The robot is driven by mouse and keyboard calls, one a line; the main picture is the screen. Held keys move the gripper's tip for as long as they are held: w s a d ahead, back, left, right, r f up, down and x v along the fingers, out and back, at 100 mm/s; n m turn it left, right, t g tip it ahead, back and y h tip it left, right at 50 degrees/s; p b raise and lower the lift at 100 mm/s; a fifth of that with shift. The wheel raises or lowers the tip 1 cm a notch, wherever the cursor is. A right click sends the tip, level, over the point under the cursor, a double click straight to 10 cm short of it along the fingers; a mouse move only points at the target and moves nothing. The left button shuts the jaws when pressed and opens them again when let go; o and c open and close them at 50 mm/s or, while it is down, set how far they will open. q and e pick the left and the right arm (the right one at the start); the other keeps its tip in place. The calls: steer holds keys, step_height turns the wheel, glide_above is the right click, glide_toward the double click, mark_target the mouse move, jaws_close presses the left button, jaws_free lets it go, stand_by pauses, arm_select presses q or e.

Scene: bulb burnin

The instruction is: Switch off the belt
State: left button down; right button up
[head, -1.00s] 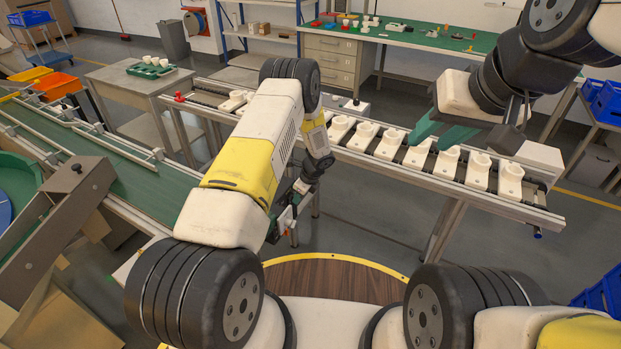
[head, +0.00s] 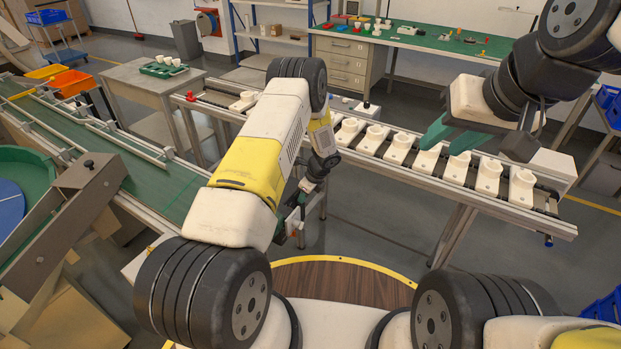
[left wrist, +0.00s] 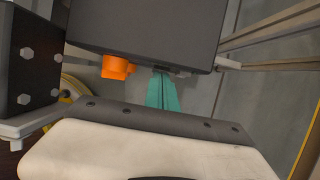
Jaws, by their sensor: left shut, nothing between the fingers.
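The belt (head: 375,168) is a long rail-framed conveyor carrying several white sockets, crossing the middle of the head view. My left gripper (head: 296,224) hangs low in front of it, mostly hidden by its own arm. In the left wrist view its teal fingers (left wrist: 162,92) are closed together and empty. Their tips reach the lower edge of a dark box (left wrist: 145,35); I cannot tell whether they touch. An orange knob (left wrist: 117,67) sticks out of that box, just left of the fingertips. My right gripper (head: 455,138) is open and empty above the belt's right part.
A green conveyor (head: 160,185) with rails runs along the left. A grey table (head: 140,86) with a green tray stands behind it. A green-topped workbench (head: 430,42) stands at the back. Grey floor is open in front of the belt's right half.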

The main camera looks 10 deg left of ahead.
arm_select(q)
steer(key=shift+a+r, duration=0.1)
steer(key=shift+r, duration=0.5)
steer(key=d+v, duration=0.1)
steer(key=v, duration=1)
steer(key=shift+s+d, duration=0.15)
steer(key=shift+s, duration=0.05)
